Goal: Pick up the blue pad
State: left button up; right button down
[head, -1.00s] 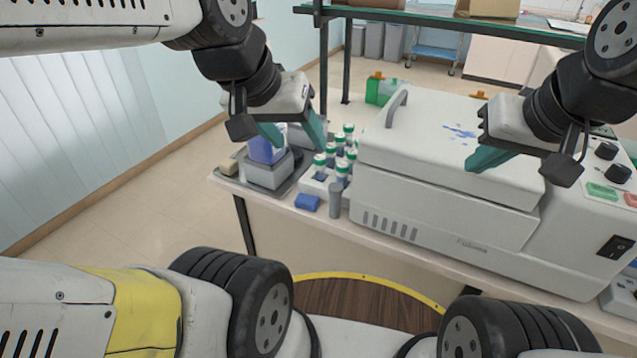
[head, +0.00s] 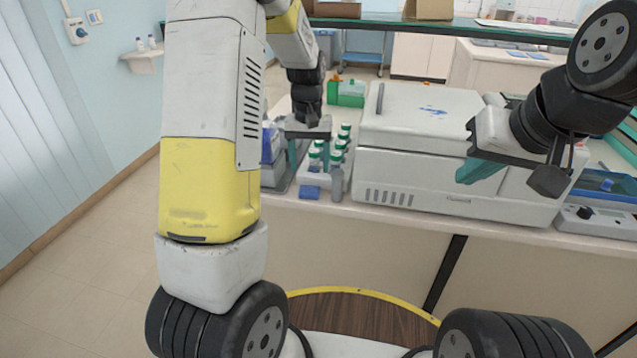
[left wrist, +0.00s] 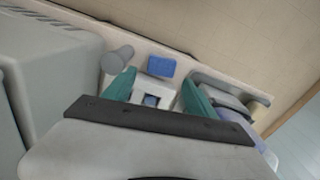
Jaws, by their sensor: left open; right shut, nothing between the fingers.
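The blue pad (head: 310,192) lies flat on the table near its front edge, in front of the bottle rack. It also shows in the left wrist view (left wrist: 161,66), beyond the fingertips and roughly between them. My left gripper (head: 309,160) is open with its teal fingers pointing down over the rack area, behind the pad. Its fingers (left wrist: 157,88) look empty and apart from the pad. My right gripper (head: 478,172) is shut and empty, in front of the large white machine.
A white rack (head: 313,181) holds several green-capped bottles (head: 338,158). A grey cylinder (head: 337,184) stands just right of the pad. A grey tray (head: 280,184) with a blue and white item is to the left. The white machine (head: 415,165) fills the right.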

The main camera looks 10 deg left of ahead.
aim_at(309, 189)
pick_arm(q)
jog(key=f, duration=0.8)
jog(key=shift+w+a+f, duration=0.2)
jog(key=shift+w+f, duration=0.05)
jog(key=shift+c, duration=0.4)
jog(key=c, duration=1)
jog(key=shift+r, duration=0.15)
